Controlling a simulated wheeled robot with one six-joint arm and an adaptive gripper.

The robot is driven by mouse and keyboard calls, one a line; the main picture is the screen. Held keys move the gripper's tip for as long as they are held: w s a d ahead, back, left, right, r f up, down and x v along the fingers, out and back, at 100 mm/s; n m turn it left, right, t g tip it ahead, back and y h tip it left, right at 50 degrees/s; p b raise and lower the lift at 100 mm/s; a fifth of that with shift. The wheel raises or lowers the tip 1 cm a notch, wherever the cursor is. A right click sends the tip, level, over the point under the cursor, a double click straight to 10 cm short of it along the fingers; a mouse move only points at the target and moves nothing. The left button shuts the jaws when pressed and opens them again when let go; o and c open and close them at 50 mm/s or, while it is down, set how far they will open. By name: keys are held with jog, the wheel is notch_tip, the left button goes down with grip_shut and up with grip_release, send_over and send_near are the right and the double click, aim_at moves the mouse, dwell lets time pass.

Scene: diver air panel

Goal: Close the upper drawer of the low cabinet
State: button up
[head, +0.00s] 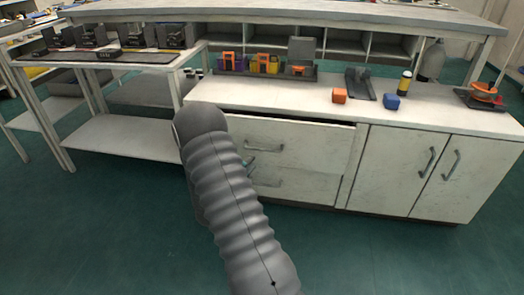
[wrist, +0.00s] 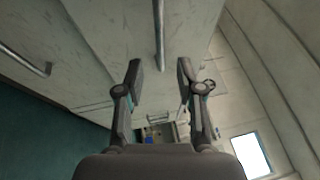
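The low cabinet (head: 385,165) is white, with two drawers on the left and two doors on the right. The upper drawer (head: 310,142) stands partly open, with a dark gap along its top edge. Another handle (wrist: 25,52) lies further left.
The lower drawer (head: 310,187) looks closed. A shelf table (head: 120,135) stands at left. The green floor in front is clear.

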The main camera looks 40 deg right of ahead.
aim_at(262, 149)
jog(key=x, duration=0.8)
jog(key=shift+d, duration=0.2)
jog(key=shift+c, duration=0.2)
grip_shut()
jog(key=shift+w, duration=0.15)
